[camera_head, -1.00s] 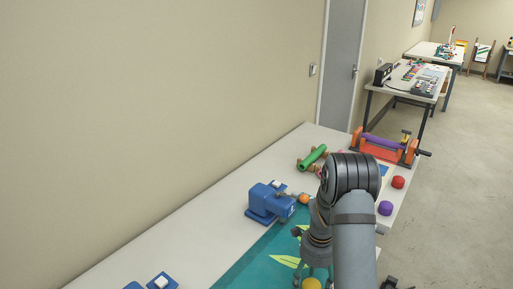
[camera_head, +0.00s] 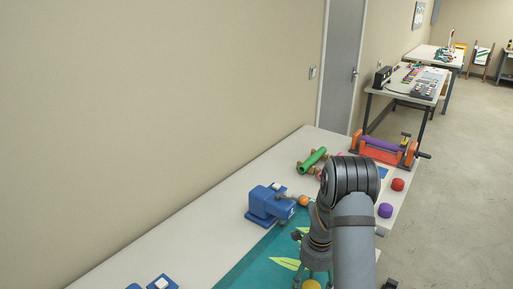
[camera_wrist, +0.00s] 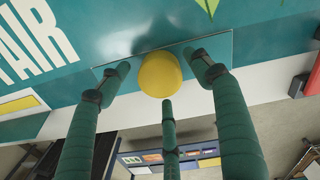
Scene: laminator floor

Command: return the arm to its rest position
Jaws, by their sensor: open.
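My gripper (camera_head: 315,277) is low over the teal banner at the front of the long table, partly hidden by my arm in the head view. In the wrist view its three dark green fingers (camera_wrist: 160,78) are spread open around a yellow ball (camera_wrist: 160,74). The same ball shows in part in the head view (camera_head: 311,285). The ball appears to rest on a thin teal panel (camera_wrist: 222,47) near the table edge. I cannot tell whether any finger touches it.
The long table (camera_head: 180,240) carries a blue press (camera_head: 268,205), a green roll (camera_head: 313,158), an orange ball (camera_head: 304,200), a purple ball (camera_head: 385,210), a red ball (camera_head: 398,184) and an orange roller machine (camera_head: 385,152). Open floor (camera_head: 460,200) lies to the right.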

